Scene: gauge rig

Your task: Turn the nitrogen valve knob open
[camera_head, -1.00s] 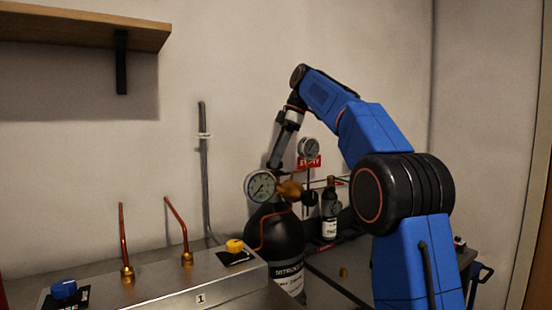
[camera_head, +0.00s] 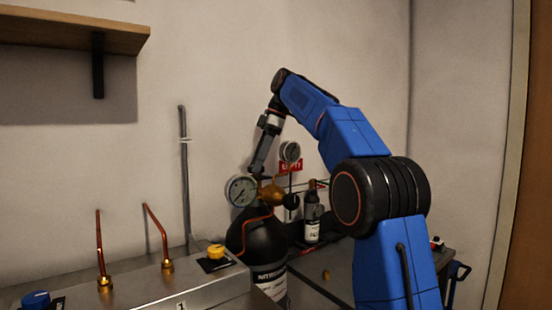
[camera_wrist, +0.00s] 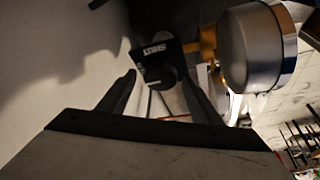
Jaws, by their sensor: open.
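The black nitrogen cylinder (camera_head: 262,240) stands upright with its label facing me. A brass valve body (camera_head: 270,192) and a round white pressure gauge (camera_head: 240,190) sit on its top. My gripper (camera_head: 256,172) points down just above the gauge and brass body; the gauge partly hides its tips in the head view. In the wrist view my gripper (camera_wrist: 158,80) is open. A dark round knob (camera_wrist: 165,76) with a black plate marked SHUT (camera_wrist: 155,52) shows between and beyond its fingers. I cannot tell whether the fingers touch it. The gauge's grey back (camera_wrist: 250,48) is close on the right.
A metal box (camera_head: 190,280) with copper tubes, a yellow knob (camera_head: 216,251) and a blue knob (camera_head: 36,299) stands at front left. A second small gauge (camera_head: 290,152), a red sign (camera_head: 291,167) and a smaller dark bottle (camera_head: 312,222) are behind right. The wall is close behind.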

